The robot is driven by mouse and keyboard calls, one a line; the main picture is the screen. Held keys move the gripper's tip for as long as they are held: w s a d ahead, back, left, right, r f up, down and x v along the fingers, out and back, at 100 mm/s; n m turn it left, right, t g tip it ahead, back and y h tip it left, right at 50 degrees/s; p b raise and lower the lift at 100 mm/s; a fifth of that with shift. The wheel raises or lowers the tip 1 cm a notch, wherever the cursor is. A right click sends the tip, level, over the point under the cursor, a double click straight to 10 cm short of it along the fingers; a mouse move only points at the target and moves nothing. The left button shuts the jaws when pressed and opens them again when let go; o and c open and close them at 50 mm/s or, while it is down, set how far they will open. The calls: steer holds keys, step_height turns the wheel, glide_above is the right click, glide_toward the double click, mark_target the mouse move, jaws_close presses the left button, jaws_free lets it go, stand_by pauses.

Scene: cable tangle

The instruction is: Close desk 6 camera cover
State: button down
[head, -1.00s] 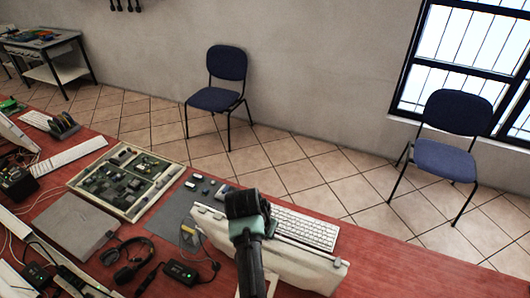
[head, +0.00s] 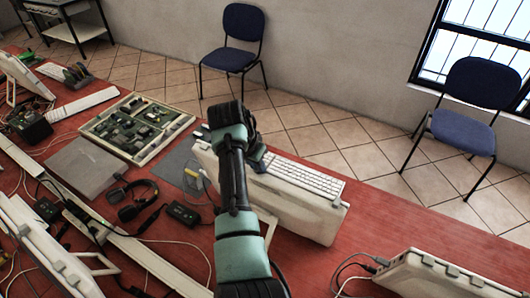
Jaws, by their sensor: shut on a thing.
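A white monitor (head: 300,214) stands on the red desk in the head view, its top edge toward the far side, with a white keyboard (head: 305,178) beyond it. My arm reaches over the monitor from the front. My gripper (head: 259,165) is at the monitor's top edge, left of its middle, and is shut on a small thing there. The fingertips and what they hold are mostly hidden by my wrist and too small to make out. The camera cover cannot be seen clearly, so whether it is open or closed cannot be told.
Left of the monitor are a tray of circuit boards (head: 137,128), a closed grey laptop (head: 85,167), a headset (head: 133,198) and a small black box (head: 182,212). Loose cables cross the desk. Another white monitor (head: 440,274) stands at lower right. Red desk between the monitors is clear.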

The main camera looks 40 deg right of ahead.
steer(key=shift+w+a, duration=0.15)
steer(key=c, duration=0.8)
jaws_free()
steer(key=shift+w, duration=0.1)
steer(key=b+v, duration=0.2)
steer(key=v, duration=1.1)
steer(key=shift+b, duration=0.35)
